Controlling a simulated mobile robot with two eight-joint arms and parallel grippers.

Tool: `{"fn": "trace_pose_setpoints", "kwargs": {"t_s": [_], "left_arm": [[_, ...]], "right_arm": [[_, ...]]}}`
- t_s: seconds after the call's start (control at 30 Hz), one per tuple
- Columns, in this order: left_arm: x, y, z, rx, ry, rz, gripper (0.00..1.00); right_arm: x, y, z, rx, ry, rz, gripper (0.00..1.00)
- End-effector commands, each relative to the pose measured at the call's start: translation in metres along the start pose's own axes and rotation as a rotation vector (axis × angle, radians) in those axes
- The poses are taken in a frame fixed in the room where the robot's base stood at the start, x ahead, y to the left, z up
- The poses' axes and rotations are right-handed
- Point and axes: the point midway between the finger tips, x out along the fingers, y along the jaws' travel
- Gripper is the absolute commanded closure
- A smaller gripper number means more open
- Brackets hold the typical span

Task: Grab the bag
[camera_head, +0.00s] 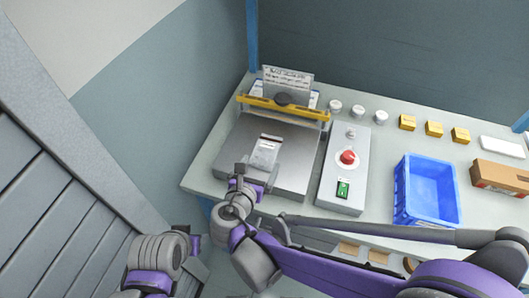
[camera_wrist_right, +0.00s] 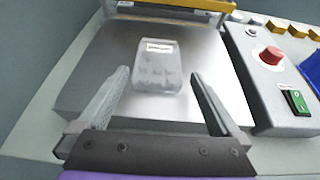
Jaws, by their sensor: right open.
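The bag (camera_head: 266,151) is a small, clear-looking pouch with a white label at its far end. It lies flat on the grey metal plate (camera_head: 232,140) of the bench machine. It also shows in the right wrist view (camera_wrist_right: 157,72). My right gripper (camera_head: 240,172) is at the plate's near edge, just short of the bag. In the wrist view its two fingers are spread wide, one on each side of the bag's near end, with nothing between them. My left arm shows at the lower left, and its jaws (camera_head: 195,243) are too unclear to read.
A yellow bar (camera_head: 283,107) crosses the plate's far side. To the right stand a control box (camera_head: 343,180) with a red knob and green switch, a blue crate (camera_head: 427,190) and a cardboard box (camera_head: 499,177). White jars and yellow boxes (camera_head: 434,128) line the back.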

Motion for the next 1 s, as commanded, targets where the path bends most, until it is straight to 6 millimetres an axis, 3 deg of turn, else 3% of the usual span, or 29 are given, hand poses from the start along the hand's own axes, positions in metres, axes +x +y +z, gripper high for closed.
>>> {"fn": "trace_pose_setpoints", "kwargs": {"t_s": [0.4, 0.7, 1.0], "left_arm": [[-0.001, 0.000, -0.001, 0.000, 0.000, 0.000, 0.50], [-0.001, 0.000, -0.001, 0.000, 0.000, 0.000, 0.50], [-0.001, 0.000, -0.001, 0.000, 0.000, 0.000, 0.50]], "right_arm": [[0.050, 0.002, 0.001, 0.002, 0.001, -0.001, 0.00], [0.054, 0.002, 0.001, 0.001, 0.001, 0.001, 0.02], [0.054, 0.002, 0.001, 0.001, 0.001, 0.001, 0.56]]}}
